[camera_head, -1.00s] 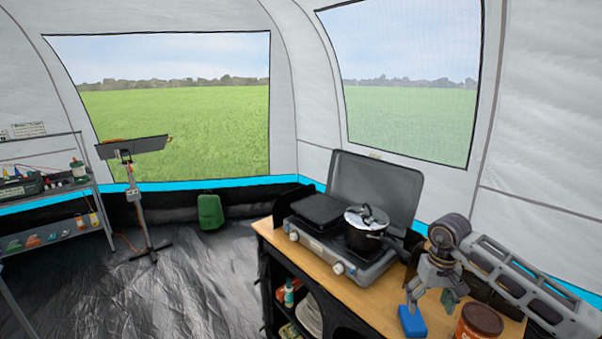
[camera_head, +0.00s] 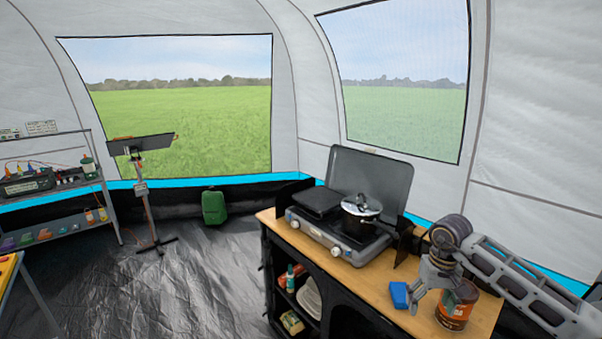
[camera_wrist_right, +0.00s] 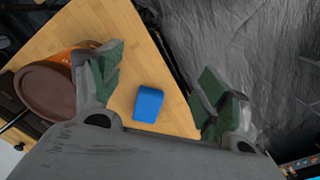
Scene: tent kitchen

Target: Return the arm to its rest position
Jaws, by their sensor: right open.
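My right arm comes in from the right in the head view, and its gripper (camera_head: 428,296) hangs over the front right of the wooden counter (camera_head: 376,285). The gripper is open and empty. In the right wrist view, its two green-padded fingers (camera_wrist_right: 163,88) are spread wide, with a blue block (camera_wrist_right: 148,104) seen between them on the counter, below and apart from them. In the head view the blue block (camera_head: 399,295) lies just left of the gripper. My left gripper is not in view.
A camping stove (camera_head: 340,235) with an open lid and a lidded pot (camera_head: 361,207) stands on the counter. Metal shelves (camera_head: 62,210) stand at the left. The floor in the middle is clear.

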